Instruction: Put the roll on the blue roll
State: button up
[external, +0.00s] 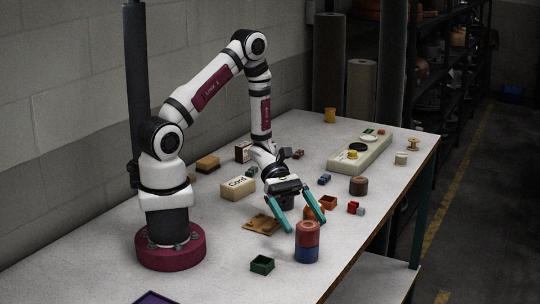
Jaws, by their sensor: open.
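The blue roll (306,254) stands upright near the front edge of the table. An orange-red roll (307,234) sits on top of it, roughly in line with it, and the two appear to touch. My gripper (307,227) is open, with its teal fingers pointing down toward the stack. The left fingertip is left of the orange-red roll and the right fingertip is to its upper right. Nothing is visibly held between the fingers. Whether a finger touches the roll, I cannot tell.
A brown wooden tray (262,224) lies left of the stack and a small green box (262,265) in front-left. Another orange object (313,213) is partly hidden behind the stack. An orange open box (328,202), red and grey blocks (354,208) and a brown cylinder (358,186) stand behind-right.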

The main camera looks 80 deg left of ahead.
jog(key=v, duration=1)
jog(key=s+d+r+m+g+y, duration=0.4)
jog(key=s+r+m+g+y, duration=0.4)
jog(key=m, duration=0.5)
jog(key=s+a+r+m+t+y, duration=0.3)
jog(key=s+a+m+t+y, duration=0.2)
jog(key=m, duration=0.7)
jog(key=shift+s+a+r+m+y, duration=0.2)
jog(key=shift+s+r+m+y, duration=0.2)
jog(key=shift+s+y, duration=0.65)
